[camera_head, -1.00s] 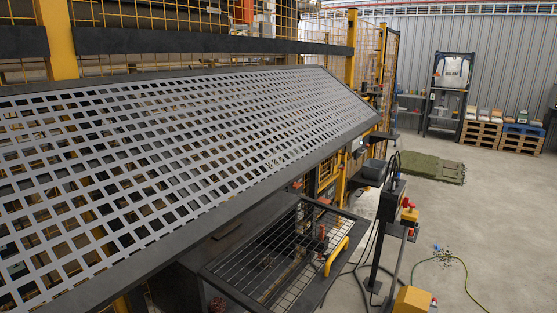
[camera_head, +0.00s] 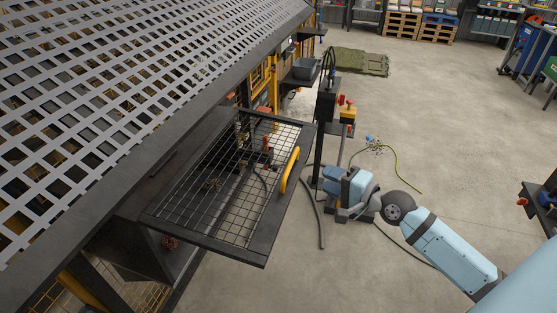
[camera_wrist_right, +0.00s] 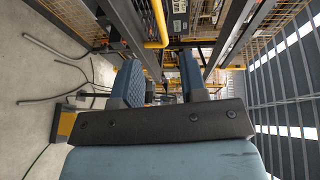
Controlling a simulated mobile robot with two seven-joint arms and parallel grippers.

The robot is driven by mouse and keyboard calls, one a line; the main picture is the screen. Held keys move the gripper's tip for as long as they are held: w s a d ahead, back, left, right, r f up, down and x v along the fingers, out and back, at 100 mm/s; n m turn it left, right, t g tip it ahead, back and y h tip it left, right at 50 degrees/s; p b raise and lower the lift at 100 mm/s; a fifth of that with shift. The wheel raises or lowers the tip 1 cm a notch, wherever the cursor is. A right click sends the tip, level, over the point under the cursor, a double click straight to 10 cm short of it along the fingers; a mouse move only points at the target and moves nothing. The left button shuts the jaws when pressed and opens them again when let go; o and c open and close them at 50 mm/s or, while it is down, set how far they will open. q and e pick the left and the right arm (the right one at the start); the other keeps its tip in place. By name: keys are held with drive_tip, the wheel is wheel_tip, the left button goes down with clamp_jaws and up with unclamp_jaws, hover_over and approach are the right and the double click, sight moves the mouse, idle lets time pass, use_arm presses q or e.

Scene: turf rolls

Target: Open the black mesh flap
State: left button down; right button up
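The black mesh flap (camera_head: 275,222) is a dark frame with a wire grid. It lies over a dark box at the centre left of the head view. A curved yellow handle (camera_head: 290,170) stands on its right side. Pipes and a red part show through the mesh. My right gripper (camera_head: 328,179) is to the right of the handle, apart from it, with its fingers towards the flap. In the right wrist view its two blue fingers (camera_wrist_right: 162,82) are apart with nothing between them. A yellow bar, probably the handle, shows above them. My left gripper is not in view.
A large grey perforated guard (camera_head: 130,80) slopes above and left of the flap. A black post with a control box (camera_head: 347,113) stands behind my right gripper. Hoses (camera_head: 320,225) lie on the floor. The concrete floor at the right is mostly clear.

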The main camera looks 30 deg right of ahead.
sight(291, 162)
drive_tip(key=p+x, duration=0.2)
drive_tip(key=x, duration=1)
drive_tip(key=shift+w+a+f, duration=0.1)
drive_tip(key=shift+w, duration=0.2)
clamp_jaws()
